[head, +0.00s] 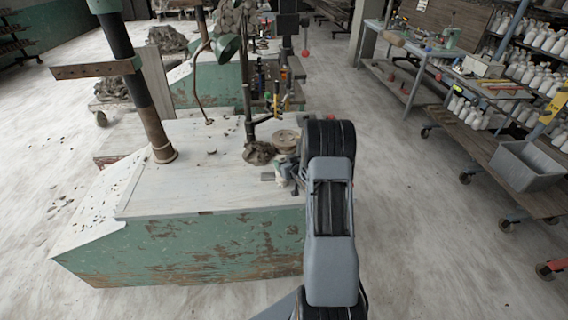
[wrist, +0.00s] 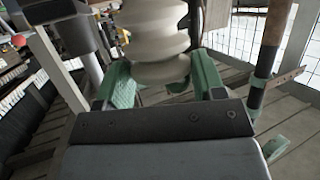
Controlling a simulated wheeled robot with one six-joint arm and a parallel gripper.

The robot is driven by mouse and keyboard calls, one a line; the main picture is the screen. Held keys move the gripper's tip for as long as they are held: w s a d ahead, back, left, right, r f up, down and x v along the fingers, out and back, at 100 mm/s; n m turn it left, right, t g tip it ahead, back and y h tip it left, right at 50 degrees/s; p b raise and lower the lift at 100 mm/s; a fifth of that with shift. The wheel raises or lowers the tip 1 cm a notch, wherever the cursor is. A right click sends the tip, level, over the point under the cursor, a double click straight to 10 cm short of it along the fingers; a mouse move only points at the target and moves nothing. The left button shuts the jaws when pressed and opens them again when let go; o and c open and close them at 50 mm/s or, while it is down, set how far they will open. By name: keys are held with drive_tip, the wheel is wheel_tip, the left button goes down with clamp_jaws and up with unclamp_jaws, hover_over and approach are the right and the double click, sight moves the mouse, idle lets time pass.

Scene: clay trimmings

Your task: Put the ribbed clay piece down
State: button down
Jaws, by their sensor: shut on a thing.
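The ribbed clay piece (wrist: 156,42) is pale cream with stacked rounded ribs, and it stands in the upper middle of the wrist view. Its top is cut off by the picture edge. My gripper (wrist: 160,78) has a green finger on either side of the piece and is shut on it. What lies directly under the piece is hidden by the gripper body, so I cannot tell whether it touches a surface. In the head view my arm reaches over the right end of the green workbench (head: 180,245) and hides most of the gripper and the piece.
A dark post (head: 140,85) rises from the whitish bench top. A brown clay lump (head: 259,153) and a round beige disc (head: 285,139) sit near my arm. A grey bin (head: 529,166) and shelves of white bottles stand at right. The floor between is clear.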

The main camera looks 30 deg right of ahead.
drive_tip(key=shift+s+a+f, duration=0.1)
drive_tip(key=shift+s+f, duration=0.05)
drive_tip(key=shift+f, duration=0.25)
drive_tip(key=c, duration=0.7)
unclamp_jaws()
drive_tip(key=shift+s+f, duration=0.1)
drive_tip(key=shift+f, duration=0.1)
drive_tip(key=shift+o, duration=1.5)
drive_tip(key=shift+w, duration=0.2)
drive_tip(key=shift+o, duration=0.9)
drive_tip(key=shift+r, duration=0.15)
